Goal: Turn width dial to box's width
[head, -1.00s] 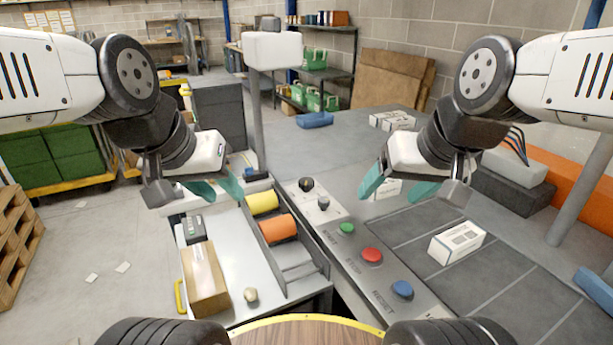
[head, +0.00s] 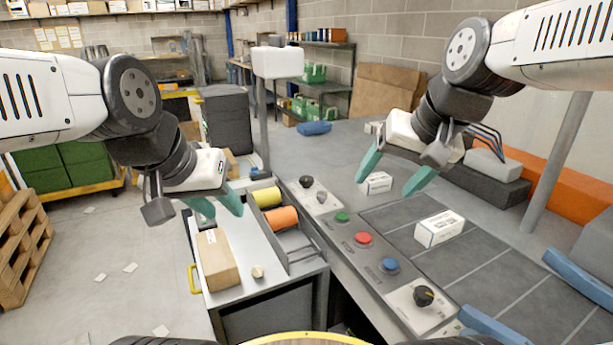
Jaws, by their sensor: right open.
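A black dial with a yellow mark (head: 423,296) sits on a pale plate at the near end of the grey control panel. Two smaller knobs, one black (head: 306,182) and one grey (head: 322,197), sit at the panel's far end. I cannot read which is the width dial. A white box (head: 438,229) lies on the dark belt right of the panel; a second white box (head: 376,183) lies farther back. My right gripper (head: 384,188) is open and empty above the panel and belt, apart from the dials. My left gripper (head: 220,211) is open and empty above the white side table.
Green (head: 342,217), red (head: 362,238) and blue (head: 389,265) buttons line the panel. Yellow (head: 265,197) and orange (head: 281,218) rolls sit in a side holder. A brown carton (head: 216,260) lies on the side table. A post (head: 262,125) stands behind. Blue rails edge the belt.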

